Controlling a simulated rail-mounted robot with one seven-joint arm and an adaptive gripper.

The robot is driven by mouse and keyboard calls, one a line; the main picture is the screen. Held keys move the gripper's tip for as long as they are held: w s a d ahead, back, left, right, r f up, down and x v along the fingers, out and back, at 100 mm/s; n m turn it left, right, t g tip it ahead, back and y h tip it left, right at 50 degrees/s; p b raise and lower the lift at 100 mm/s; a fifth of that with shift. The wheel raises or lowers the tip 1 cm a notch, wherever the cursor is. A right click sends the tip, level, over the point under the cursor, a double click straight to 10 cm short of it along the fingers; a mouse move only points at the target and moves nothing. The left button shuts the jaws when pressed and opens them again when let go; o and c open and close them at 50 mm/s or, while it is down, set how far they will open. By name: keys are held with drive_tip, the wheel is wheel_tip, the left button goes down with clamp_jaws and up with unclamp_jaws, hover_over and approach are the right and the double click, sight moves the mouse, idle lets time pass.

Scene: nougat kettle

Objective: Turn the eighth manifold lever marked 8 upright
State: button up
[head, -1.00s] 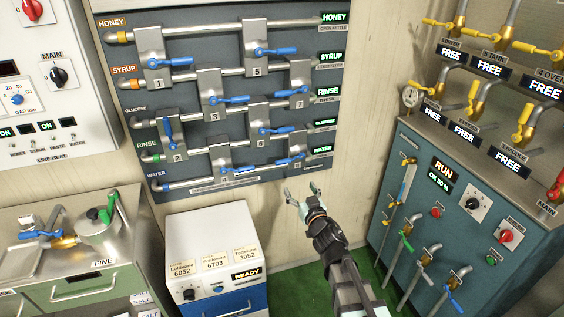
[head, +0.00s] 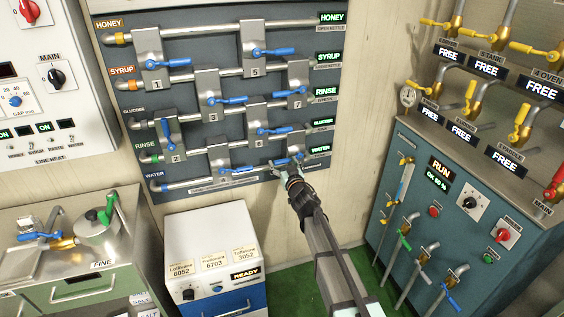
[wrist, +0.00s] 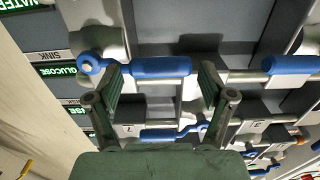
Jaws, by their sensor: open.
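The manifold panel (head: 225,110) carries several blue-handled levers. The lever I take as the eighth (head: 290,160) is at the bottom right, on the water row. Its handle lies nearly level and points left from its pivot in the head view; its number is hidden. My gripper (head: 284,168) is open and right at this lever, just below it in the head view. In the wrist view, the picture is upside down; the blue handle (wrist: 160,66) spans between my two spread fingertips (wrist: 160,76), with its pivot ring beyond the left finger. I cannot tell whether they touch.
Other level blue levers are close by, including one at left (head: 237,170) and one above (head: 274,130). A white cabinet (head: 205,250) stands below the panel. A teal valve console (head: 450,225) is at right. Bare wall lies between panel and console.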

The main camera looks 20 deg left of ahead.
drive_tip(key=shift+w+a, duration=0.45)
drive_tip(key=shift+w, duration=0.05)
clamp_jaws()
drive_tip(key=shift+r+p, duration=0.15)
drive_tip(key=shift+p, duration=0.15)
